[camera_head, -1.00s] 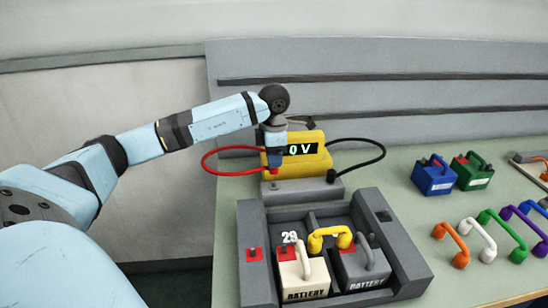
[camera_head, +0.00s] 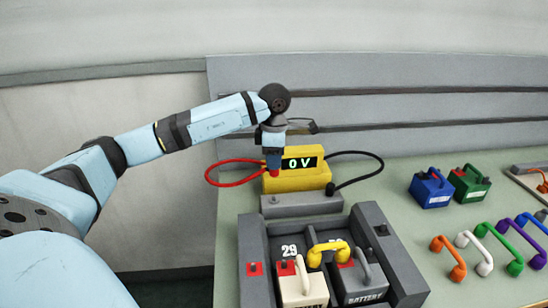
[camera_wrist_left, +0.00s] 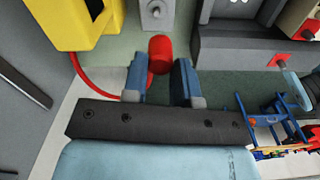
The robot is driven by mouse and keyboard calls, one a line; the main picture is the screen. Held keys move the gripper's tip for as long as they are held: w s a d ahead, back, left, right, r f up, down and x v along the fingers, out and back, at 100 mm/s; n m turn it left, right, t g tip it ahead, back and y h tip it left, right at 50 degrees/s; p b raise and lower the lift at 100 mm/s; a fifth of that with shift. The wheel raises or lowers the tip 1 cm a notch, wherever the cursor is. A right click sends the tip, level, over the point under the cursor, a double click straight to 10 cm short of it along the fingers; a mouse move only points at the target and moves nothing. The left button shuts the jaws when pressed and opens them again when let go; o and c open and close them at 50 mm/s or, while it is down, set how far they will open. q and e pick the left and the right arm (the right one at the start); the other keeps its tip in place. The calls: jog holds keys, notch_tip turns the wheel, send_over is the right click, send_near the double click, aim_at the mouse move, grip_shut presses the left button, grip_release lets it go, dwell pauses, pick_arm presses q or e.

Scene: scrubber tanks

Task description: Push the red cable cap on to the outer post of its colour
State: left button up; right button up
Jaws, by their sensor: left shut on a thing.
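The red cable cap (camera_head: 274,174) is held between the fingers of my left gripper (camera_head: 273,160), in front of the yellow meter's left side. It also shows between the fingertips in the left wrist view (camera_wrist_left: 160,52), with its red cable (camera_wrist_left: 92,84) trailing left. The cap is raised clear of the grey holder bar (camera_head: 300,205). The red-marked outer post (camera_head: 254,268) is on the left wall of the grey battery tray (camera_head: 398,262), nearer the front than the cap. A red-marked post also shows in the left wrist view (camera_wrist_left: 281,61). My right gripper is not in view.
The yellow meter (camera_head: 296,182) reads 0 V. A black cable cap (camera_head: 333,187) sits at the bar's right end. White (camera_head: 305,287) and dark grey (camera_head: 358,285) batteries stand in the tray under a yellow link (camera_head: 330,249). Blue and green batteries and coloured links lie right.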

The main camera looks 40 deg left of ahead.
pick_arm(q)
jog(key=s+d, duration=0.5)
jog(key=d, duration=0.1)
jog(key=s+d, duration=1.1)
jog(key=d, duration=0.1)
jog(key=shift+s+d, duration=0.2)
jog(key=shift+d, duration=0.05)
jog(key=shift+f+b, duration=0.1)
jog(key=shift+b, duration=0.25)
notch_tip(320, 180, down, 4)
jog(key=b, duration=0.4)
jog(key=shift+f+b, duration=0.15)
jog(key=shift+b, duration=0.15)
jog(key=shift+a, duration=0.1)
